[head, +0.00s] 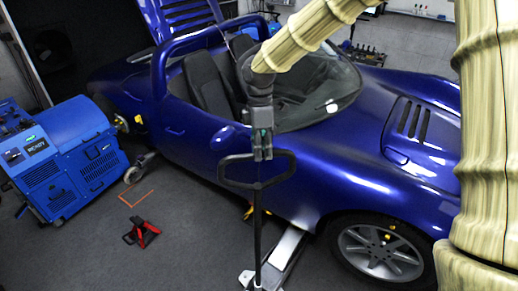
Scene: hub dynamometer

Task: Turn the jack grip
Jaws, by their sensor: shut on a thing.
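The jack grip (256,185) is a dark closed-loop handle on top of a thin upright black pole. The pole runs down to a pale jack (290,246) on the floor beside the blue car. My gripper (263,155) comes down from above and is shut on the upper bar of the jack grip. The fingertips partly hide that bar. My pale ribbed arm reaches in from the upper right.
The blue open-top car (350,155) fills the area behind the grip. A blue wheeled dynamometer machine (65,150) stands at left. A small red jack stand (141,232) is on the floor near an orange floor mark (150,200). The front-left floor is otherwise clear.

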